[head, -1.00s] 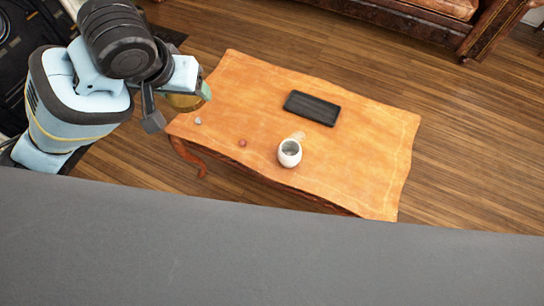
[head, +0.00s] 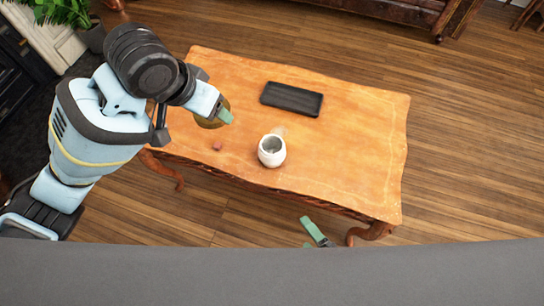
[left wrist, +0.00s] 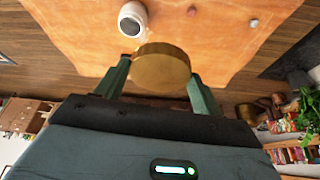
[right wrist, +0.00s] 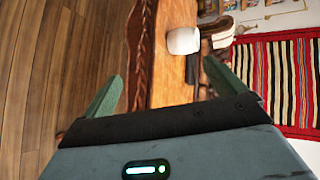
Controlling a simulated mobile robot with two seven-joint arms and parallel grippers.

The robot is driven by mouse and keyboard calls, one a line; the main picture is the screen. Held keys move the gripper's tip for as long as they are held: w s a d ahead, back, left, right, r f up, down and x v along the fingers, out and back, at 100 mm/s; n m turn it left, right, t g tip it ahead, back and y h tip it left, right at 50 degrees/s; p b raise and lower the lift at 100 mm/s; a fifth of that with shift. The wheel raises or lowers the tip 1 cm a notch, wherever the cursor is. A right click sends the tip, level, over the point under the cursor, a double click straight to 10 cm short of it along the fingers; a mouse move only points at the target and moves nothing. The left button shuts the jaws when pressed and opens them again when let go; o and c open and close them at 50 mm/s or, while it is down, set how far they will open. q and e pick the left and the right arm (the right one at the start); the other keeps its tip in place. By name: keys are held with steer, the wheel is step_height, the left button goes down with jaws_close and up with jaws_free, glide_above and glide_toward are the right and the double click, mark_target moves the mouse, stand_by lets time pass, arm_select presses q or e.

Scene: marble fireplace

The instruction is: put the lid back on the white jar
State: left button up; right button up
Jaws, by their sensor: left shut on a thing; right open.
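The white jar (head: 272,155) stands upright and open-topped on the wooden table (head: 355,150). It also shows in the left wrist view (left wrist: 132,22) and the right wrist view (right wrist: 184,41). My left gripper (head: 218,116) is shut on a round gold-brown lid (left wrist: 160,69), held between its fingers. In the head view the lid is up and left of the jar, apart from it, and partly hidden by the gripper. My right gripper (head: 312,237) is open and empty, beside the table's near edge, below and right of the jar.
A black tray-like slab (head: 291,99) lies on the table behind the jar. A small reddish ball (head: 217,146) lies left of the jar. The table's right half is clear. A potted plant (head: 62,15) stands at the far left.

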steer(key=w+a+f+m+t+y+b, duration=0.1)
steer(key=w+a+m+t+b, duration=0.2)
steer(key=w+m+b, duration=0.45)
steer(key=m+t+b, duration=0.1)
steer(key=m+b, duration=0.2)
steer(key=m, duration=0.6)
glide_toward(267, 138)
steer(key=s, duration=0.1)
steer(key=s+d, duration=0.1)
steer(key=s+d+f, duration=0.1)
steer(key=s, duration=0.1)
steer(key=shift+w+m+y, duration=0.3)
steer(key=shift+m, duration=0.15)
steer(key=shift+w+r, duration=0.15)
steer(key=shift+r, duration=0.05)
arm_select(q)
steer(key=w+d+f+m+g+h, duration=0.1)
steer(key=w+d+f+m, duration=0.1)
steer(key=d+f, duration=0.4)
steer(key=w+d+f+m, duration=0.3)
steer(key=d+f+m, duration=0.1)
steer(key=f, duration=0.3)
steer(key=shift+d+m+g+h, duration=0.4)
steer(key=shift+d, duration=0.5)
arm_select(e)
steer(key=x, duration=1.2)
steer(key=shift+r, duration=0.1)
